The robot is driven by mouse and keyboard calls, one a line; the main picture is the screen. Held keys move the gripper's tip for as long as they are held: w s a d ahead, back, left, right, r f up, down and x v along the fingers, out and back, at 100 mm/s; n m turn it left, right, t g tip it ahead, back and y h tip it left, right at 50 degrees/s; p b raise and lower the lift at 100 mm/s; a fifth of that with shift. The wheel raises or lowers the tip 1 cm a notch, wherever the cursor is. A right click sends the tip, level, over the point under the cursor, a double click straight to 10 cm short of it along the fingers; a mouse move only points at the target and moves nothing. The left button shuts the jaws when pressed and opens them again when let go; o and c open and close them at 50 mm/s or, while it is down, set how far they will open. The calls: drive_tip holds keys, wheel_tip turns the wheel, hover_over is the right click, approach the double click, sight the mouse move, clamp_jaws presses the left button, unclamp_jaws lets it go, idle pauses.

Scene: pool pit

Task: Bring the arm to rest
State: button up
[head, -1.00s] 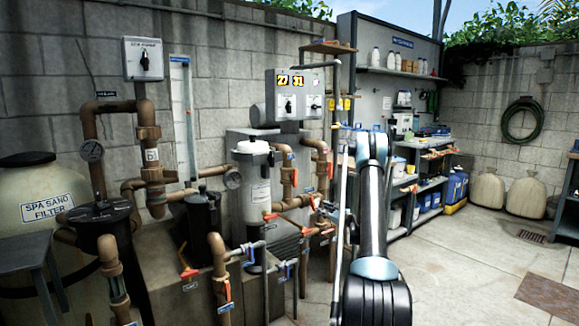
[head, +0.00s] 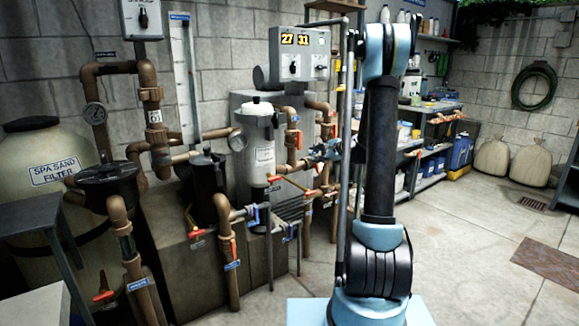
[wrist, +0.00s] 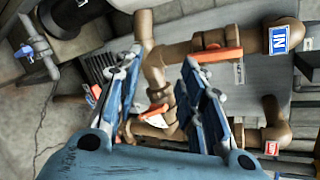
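My arm stands nearly upright in the head view, its upper joint high in the picture and its forearm mostly hidden. My gripper (head: 325,151) shows small, left of the arm, in front of the brown pipes with orange valve handles (head: 287,181). In the wrist view, my gripper (wrist: 160,62) has its two blue fingers apart with nothing held between them. Beyond the fingers are brown pipes and an orange handle (wrist: 219,55); I cannot tell how far away they are.
The white filter canister (head: 260,145) and dark pump pots (head: 205,190) stand left of my arm. A grey control box (head: 299,54) is behind. A grey upright pole (head: 342,120) runs close beside my arm. Open concrete floor (head: 470,250) lies to the right.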

drive_tip(key=s+a+r+n+g+h, duration=0.15)
drive_tip(key=s+n, duration=0.25)
drive_tip(key=s, duration=1)
drive_tip(key=s+r+n+g+h, duration=0.25)
drive_tip(key=s+n, duration=0.25)
drive_tip(key=s, duration=1)
drive_tip(key=s+d+f+n+g+h, duration=0.1)
drive_tip(key=s+d+f+n+h, duration=0.1)
drive_tip(key=s, duration=0.7)
drive_tip(key=s+d+f+n+g+h, duration=0.1)
drive_tip(key=s+d+f+n, duration=0.1)
drive_tip(key=s+f, duration=0.3)
drive_tip(key=s+d+f+n+g+h, duration=0.1)
drive_tip(key=s+d+f+n+h, duration=0.1)
drive_tip(key=s, duration=1)
drive_tip(key=shift+s+d+f+n+h, duration=0.3)
drive_tip(key=shift+d+f+n, duration=0.1)
drive_tip(key=shift+d+f, duration=0.5)
drive_tip(key=shift+w+d, duration=0.1)
drive_tip(key=shift+w+f, duration=0.1)
drive_tip(key=shift+w, duration=0.3)
idle(1.1)
